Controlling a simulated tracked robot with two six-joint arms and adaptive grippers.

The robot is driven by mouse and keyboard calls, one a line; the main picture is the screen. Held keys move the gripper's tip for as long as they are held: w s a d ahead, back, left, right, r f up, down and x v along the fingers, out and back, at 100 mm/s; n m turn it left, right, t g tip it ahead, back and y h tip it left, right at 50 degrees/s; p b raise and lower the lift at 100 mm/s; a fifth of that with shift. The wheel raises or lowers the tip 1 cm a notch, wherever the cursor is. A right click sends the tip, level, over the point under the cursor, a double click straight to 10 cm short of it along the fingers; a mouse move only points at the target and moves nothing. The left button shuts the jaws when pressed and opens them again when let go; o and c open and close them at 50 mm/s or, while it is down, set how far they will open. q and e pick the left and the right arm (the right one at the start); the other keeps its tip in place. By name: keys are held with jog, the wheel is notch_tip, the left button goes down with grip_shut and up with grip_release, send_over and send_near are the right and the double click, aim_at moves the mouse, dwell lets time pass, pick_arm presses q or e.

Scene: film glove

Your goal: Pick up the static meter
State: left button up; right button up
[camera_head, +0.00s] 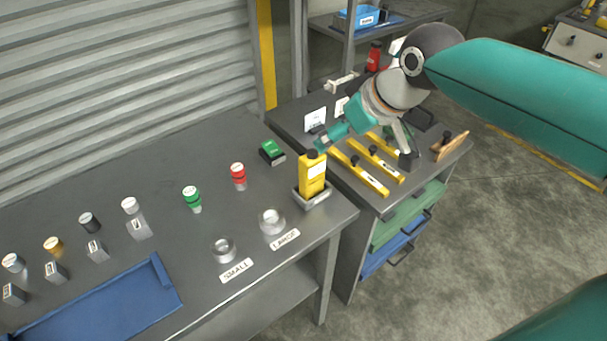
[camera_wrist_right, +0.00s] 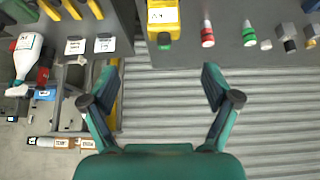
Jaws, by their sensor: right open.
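The static meter, a yellow handheld device (camera_head: 312,172) with a black top, stands upright in a grey holder (camera_head: 320,200) at the right end of the workbench. In the right wrist view, the yellow meter (camera_wrist_right: 164,27) with its white label is at the top edge, partly cut off. My right gripper (camera_head: 364,151) is open and empty, above the side cabinet and to the right of the meter. In the right wrist view its spread fingers (camera_wrist_right: 160,80) have only shutter and bench edge between them. My left gripper is not in view.
Yellow bars (camera_head: 368,165) lie on the cabinet under my right gripper. A red-topped container (camera_head: 238,175), a green-topped one (camera_head: 192,198) and a green-and-black block (camera_head: 271,151) stand left of the meter. Two clear round pieces (camera_head: 271,221) sit near the bench's front edge. A blue tray (camera_head: 110,305) is front left.

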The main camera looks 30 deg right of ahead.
aim_at(316, 155)
jog(key=x, duration=1)
jog(key=shift+w+a+f, duration=0.15)
jog(key=shift+w+a, duration=0.1)
jog(key=shift+a, duration=0.05)
jog(key=shift+p+x, duration=0.85)
jog(key=shift+x, duration=1.9)
grip_shut()
